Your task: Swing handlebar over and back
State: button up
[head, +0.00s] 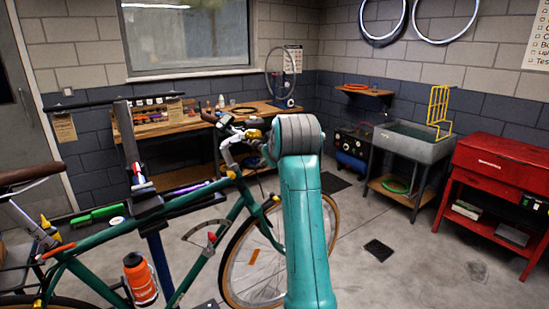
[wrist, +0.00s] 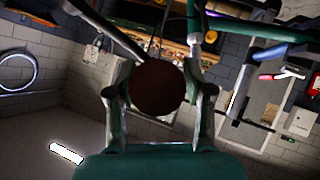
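The green bike (head: 190,215) stands with its handlebar (head: 228,130) left of my raised arm in the head view. My arm covers part of the front end, and my gripper's fingertips cannot be made out there. In the wrist view, a dark brown round end (wrist: 158,88), seemingly a handlebar grip, sits between the two fingers of my gripper (wrist: 159,72). The fingers stand apart on either side of it. Whether they press on it is unclear. The front wheel (head: 250,262) shows partly behind my arm.
A wooden workbench (head: 190,127) with tools stands behind the bike. A work stand (head: 140,165) rises beside the frame. A grey sink (head: 412,143) and a red tool cabinet (head: 505,165) are at the right. The floor between my arm and the cabinet is mostly clear.

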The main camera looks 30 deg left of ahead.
jog(key=shift+r, duration=0.1)
jog(key=v, duration=1.2)
dwell(0.4)
